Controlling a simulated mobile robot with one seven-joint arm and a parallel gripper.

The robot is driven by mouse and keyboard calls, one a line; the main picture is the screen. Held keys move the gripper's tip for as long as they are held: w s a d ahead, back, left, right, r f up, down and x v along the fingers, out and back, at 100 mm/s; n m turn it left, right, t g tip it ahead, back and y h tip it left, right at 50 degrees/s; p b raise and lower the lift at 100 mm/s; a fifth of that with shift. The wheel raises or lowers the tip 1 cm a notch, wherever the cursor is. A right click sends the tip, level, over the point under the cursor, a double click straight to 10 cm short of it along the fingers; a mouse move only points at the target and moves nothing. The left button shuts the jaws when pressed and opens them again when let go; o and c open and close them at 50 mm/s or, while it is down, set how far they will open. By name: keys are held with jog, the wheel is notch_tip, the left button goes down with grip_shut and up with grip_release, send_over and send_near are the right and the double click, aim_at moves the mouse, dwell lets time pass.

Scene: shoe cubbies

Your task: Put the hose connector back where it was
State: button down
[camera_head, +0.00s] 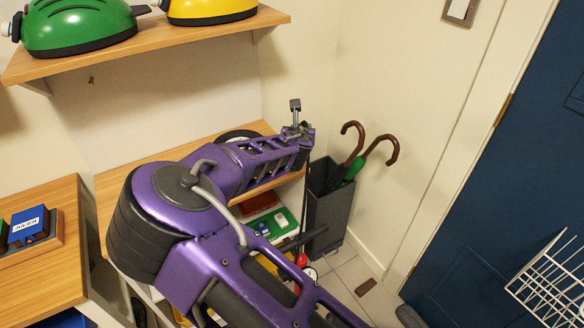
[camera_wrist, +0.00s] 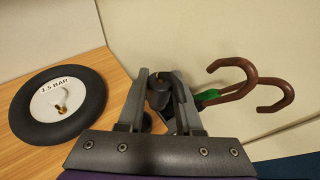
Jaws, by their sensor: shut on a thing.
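My gripper (camera_head: 298,132) is at the far end of my purple arm, beyond the right end of the lower wooden shelf. In the wrist view my gripper (camera_wrist: 161,80) is shut on a dark piece, which I take to be the hose connector (camera_wrist: 158,94). It sits between the two grey fingers. In the head view a thin black line like a hose (camera_head: 307,185) hangs from near my gripper towards a red part (camera_head: 302,260) low down. The connector's outline is partly hidden by the fingers.
A wheel marked 1.5 BAR (camera_wrist: 60,103) lies on the wooden shelf (camera_wrist: 112,70), left of my gripper. A dark umbrella stand (camera_head: 330,215) with two brown-handled umbrellas stands close to the right. Green and yellow domed things (camera_head: 75,25) fill the upper shelf. A white wire rack (camera_head: 552,280) is far right.

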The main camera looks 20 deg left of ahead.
jog(key=a+f, duration=0.1)
jog(key=f, duration=0.2)
jog(key=a+f, duration=0.1)
jog(key=f, duration=0.1)
jog(key=shift+s+a+b, duration=0.3)
jog(key=shift+b, duration=0.1)
jog(key=shift+f, duration=2.3)
jog(key=shift+f+b, duration=0.1)
jog(key=shift+b, duration=0.3)
jog(key=c, duration=0.6)
grip_release()
jog(key=p+v, duration=0.1)
jog(key=v, duration=1.1)
jog(key=shift+d, duration=0.1)
